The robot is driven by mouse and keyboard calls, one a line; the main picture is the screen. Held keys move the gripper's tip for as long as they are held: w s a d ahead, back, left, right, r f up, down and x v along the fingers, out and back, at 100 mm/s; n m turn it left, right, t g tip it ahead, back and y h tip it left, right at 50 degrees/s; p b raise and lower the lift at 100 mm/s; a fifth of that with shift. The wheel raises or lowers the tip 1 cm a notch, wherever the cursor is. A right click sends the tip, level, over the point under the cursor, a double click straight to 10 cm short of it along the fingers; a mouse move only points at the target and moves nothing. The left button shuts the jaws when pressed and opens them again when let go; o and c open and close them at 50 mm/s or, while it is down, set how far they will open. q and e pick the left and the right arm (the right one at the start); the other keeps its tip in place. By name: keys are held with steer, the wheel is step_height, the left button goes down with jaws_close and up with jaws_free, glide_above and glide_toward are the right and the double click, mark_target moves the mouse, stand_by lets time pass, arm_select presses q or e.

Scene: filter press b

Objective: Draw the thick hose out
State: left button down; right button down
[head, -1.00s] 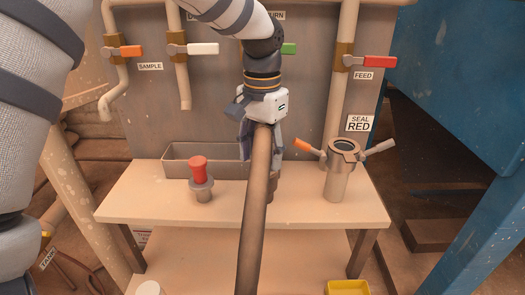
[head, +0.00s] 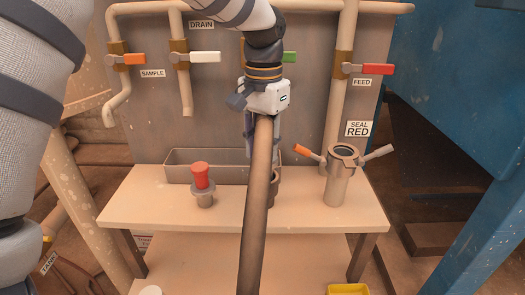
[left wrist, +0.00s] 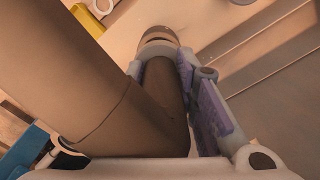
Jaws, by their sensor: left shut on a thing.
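The thick hose (head: 257,215) is brown and runs from the bottom of the head view up to my left gripper (head: 262,128). My left gripper is shut on the hose above the bench (head: 140,205). In the left wrist view the hose (left wrist: 165,90) bends between the fingers (left wrist: 168,95), and its lower end points at a round collar (left wrist: 158,38). A short brown upright stub (head: 274,188) shows behind the hose in the head view. I cannot tell whether the hose end is still inside it. My right gripper is not in view.
A red-topped plug (head: 202,185) stands left of the hose, before a grey trough (head: 190,170). A metal pot with a clamp (head: 339,180) stands on the right. Valves with coloured levers line the back panel. A yellow tray (head: 348,289) sits below.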

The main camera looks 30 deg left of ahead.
mark_target(264, 126)
arm_select(q)
steer(key=shift+r, duration=1.9)
steer(key=shift+r, duration=0.1)
steer(key=shift+r, duration=0.4)
